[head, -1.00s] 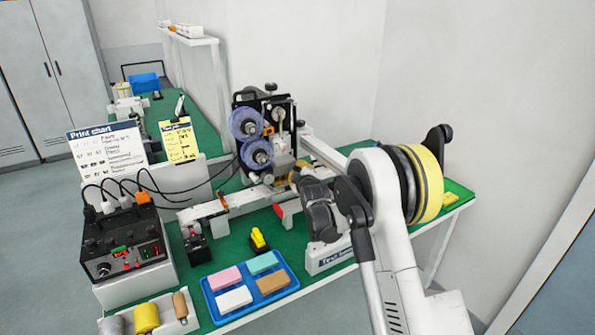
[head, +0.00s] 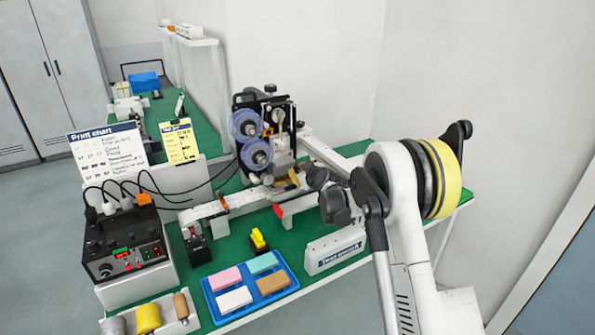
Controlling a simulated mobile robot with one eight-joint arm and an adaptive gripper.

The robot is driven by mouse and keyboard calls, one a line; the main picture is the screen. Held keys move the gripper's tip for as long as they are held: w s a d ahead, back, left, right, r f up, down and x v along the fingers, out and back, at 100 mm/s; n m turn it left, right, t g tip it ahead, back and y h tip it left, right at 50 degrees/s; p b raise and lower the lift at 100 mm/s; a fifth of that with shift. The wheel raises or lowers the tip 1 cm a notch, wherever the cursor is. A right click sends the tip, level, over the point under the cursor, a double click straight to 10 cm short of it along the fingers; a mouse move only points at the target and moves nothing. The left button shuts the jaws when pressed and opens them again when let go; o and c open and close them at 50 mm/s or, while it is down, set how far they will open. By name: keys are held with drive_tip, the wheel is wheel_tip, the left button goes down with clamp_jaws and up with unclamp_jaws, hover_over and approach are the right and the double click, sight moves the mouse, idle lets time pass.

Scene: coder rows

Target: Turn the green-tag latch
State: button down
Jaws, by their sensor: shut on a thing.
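The printing machine (head: 262,128) with two blue-purple reels stands at the back of the green bench. I cannot make out a green tag or a latch on it; my gripper and wrist cover part of its lower right side. My gripper (head: 317,178) is at that lower right side, seen from behind, pointing left. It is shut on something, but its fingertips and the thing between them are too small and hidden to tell. A tan part (head: 291,180) shows just left of it.
A white rail with a red end (head: 279,211) lies left of my gripper. A blue tray (head: 250,310) with coloured blocks, a yellow item (head: 258,241), a white labelled block (head: 335,251) and a black control box (head: 124,244) stand in front. A wall rises behind.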

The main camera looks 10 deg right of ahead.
idle(0.3)
drive_tip(key=c, duration=1.3)
unclamp_jaws()
drive_tip(key=shift+o, duration=0.2)
wheel_tip(320, 180, up, 10)
